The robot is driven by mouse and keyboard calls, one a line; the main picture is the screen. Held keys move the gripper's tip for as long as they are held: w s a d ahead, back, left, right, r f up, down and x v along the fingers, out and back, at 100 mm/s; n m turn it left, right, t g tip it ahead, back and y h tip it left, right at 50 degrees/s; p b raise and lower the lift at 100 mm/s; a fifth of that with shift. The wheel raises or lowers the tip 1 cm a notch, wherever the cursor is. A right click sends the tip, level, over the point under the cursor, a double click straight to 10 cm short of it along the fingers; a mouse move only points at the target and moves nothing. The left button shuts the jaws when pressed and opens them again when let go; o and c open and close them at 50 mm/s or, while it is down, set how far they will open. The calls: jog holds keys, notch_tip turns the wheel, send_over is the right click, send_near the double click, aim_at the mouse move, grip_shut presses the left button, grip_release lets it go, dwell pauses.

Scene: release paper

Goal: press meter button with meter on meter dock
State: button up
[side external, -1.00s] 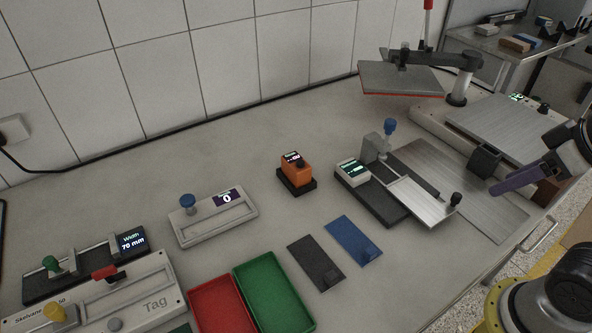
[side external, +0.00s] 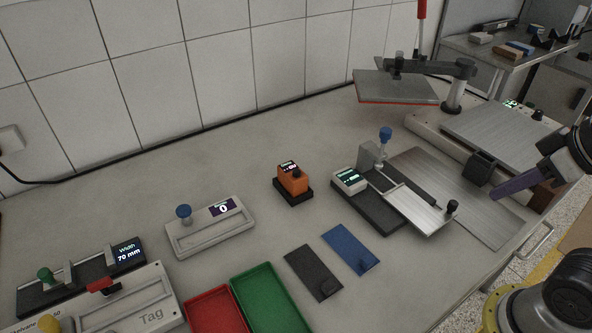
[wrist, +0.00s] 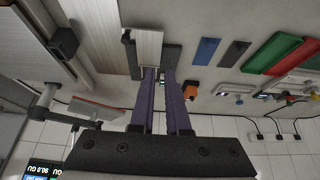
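The orange meter (side external: 294,180) stands upright on its black meter dock (side external: 303,197) in the middle of the bench. It has a lit display and a small dark button (side external: 296,172) on top. In the side view my gripper (side external: 495,195) is far right of the meter, above the bench's right end.
A grey slide fixture (side external: 395,203) with a blue knob (side external: 385,134) stands between gripper and meter. A press with a raised plate (side external: 395,87) is at the back right. Red (side external: 212,311) and green (side external: 270,300) trays lie in front. A counter box (side external: 210,229) stands left of the meter.

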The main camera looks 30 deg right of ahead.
grip_shut()
dwell(0.8)
dwell(0.5)
